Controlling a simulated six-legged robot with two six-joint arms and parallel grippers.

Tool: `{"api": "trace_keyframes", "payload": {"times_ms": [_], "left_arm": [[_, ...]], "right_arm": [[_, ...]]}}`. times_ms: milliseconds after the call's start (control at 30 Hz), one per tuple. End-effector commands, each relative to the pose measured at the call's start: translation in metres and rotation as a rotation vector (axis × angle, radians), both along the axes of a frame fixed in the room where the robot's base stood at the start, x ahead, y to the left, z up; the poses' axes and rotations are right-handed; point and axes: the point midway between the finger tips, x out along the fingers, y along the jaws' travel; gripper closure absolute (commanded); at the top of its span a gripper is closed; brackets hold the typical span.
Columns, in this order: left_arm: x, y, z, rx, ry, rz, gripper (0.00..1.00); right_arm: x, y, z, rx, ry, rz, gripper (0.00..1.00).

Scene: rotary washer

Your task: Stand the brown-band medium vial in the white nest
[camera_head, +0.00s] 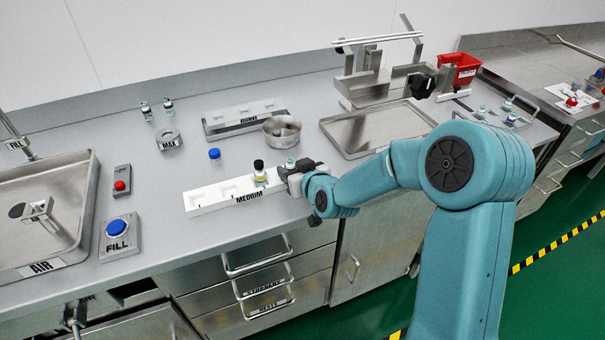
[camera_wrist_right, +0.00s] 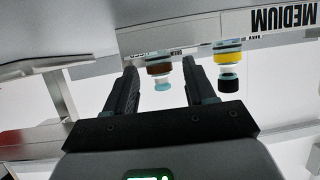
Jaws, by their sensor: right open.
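The white nest (camera_head: 213,201) is a long block marked MEDIUM with square pockets, near the counter's front edge; its front face also shows in the wrist view (camera_wrist_right: 210,27). The brown-band vial (camera_wrist_right: 159,70), with a teal cap, appears upright at the nest's right end. In the head view its cap (camera_head: 290,163) shows just behind my right gripper (camera_head: 285,176). In the right wrist view, which is upside down, the vial is between the two open, separated fingers (camera_wrist_right: 163,88). Its base is hidden. My left gripper is out of view.
A yellow-band vial with a black cap (camera_head: 260,173) stands in the nest just left of my right gripper. A round metal bowl (camera_head: 283,131) and a blue-capped item (camera_head: 214,154) are behind. A metal tray (camera_head: 375,129) lies to the right.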

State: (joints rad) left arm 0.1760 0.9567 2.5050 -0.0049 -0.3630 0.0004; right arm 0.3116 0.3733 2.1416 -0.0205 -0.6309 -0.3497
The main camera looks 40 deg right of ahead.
Motion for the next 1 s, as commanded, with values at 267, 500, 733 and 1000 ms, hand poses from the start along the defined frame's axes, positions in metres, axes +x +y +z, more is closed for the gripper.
{"api": "trace_keyframes", "payload": {"times_ms": [267,500,733,1000], "left_arm": [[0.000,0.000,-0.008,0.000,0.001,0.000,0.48],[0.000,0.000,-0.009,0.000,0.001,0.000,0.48],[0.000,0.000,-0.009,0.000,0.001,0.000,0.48],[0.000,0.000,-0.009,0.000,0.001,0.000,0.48]], "right_arm": [[-0.057,0.010,0.024,-0.001,-0.004,-0.002,0.45],[-0.096,0.016,0.041,-0.002,-0.003,-0.001,0.45],[-0.107,0.019,0.045,-0.001,0.000,0.000,0.45],[-0.107,0.018,0.045,0.000,0.000,-0.001,0.45]]}}
